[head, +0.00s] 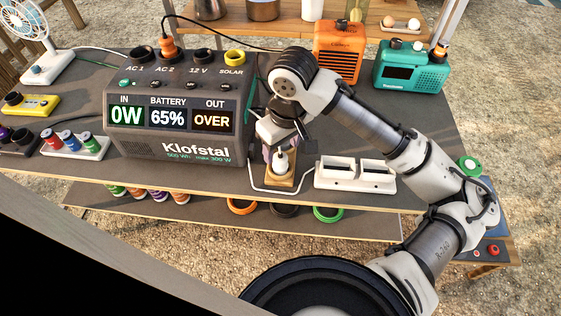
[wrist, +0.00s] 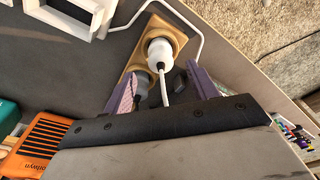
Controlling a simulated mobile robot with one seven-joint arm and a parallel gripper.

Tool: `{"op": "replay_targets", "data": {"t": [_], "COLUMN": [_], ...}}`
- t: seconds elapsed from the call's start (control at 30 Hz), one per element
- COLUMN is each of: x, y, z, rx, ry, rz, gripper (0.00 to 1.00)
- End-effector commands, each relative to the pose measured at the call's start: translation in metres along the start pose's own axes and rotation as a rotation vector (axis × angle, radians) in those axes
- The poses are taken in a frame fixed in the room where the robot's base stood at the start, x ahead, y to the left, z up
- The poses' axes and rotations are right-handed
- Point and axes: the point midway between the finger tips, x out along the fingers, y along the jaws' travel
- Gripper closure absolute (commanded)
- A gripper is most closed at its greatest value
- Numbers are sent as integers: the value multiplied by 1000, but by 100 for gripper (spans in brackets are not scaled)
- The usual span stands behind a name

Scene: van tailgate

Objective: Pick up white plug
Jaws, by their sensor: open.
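The white plug (head: 281,163) stands in a small tan wooden holder (head: 280,182) at the front edge of the table, right of the power station. The wrist view shows the plug (wrist: 159,50) with its white cable running back between my fingers. My gripper (head: 280,148) is directly above the plug in the head view, pointing down. In the wrist view its two purple-padded fingers (wrist: 163,78) are apart, one to each side of the cable. The plug's body lies near the fingertips; I cannot tell whether either finger touches it.
The Klofstal power station (head: 180,118) stands close on the left, its display reading OVER. A white double-slot holder (head: 355,174) is close on the right. The white cable loops around the wooden holder. An orange box (head: 340,52) and a teal radio (head: 411,67) stand behind.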

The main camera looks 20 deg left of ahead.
Motion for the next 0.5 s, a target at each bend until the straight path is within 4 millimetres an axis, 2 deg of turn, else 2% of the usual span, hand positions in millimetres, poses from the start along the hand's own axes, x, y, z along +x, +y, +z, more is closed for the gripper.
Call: {"op": "replay_targets", "data": {"t": [0.3, 0.5], "x": [42, 49], "y": [-2, -1], "z": [1, 1], "rx": [1, 0], "ry": [-2, 0], "rz": [-1, 1], "gripper": [42, 42]}}
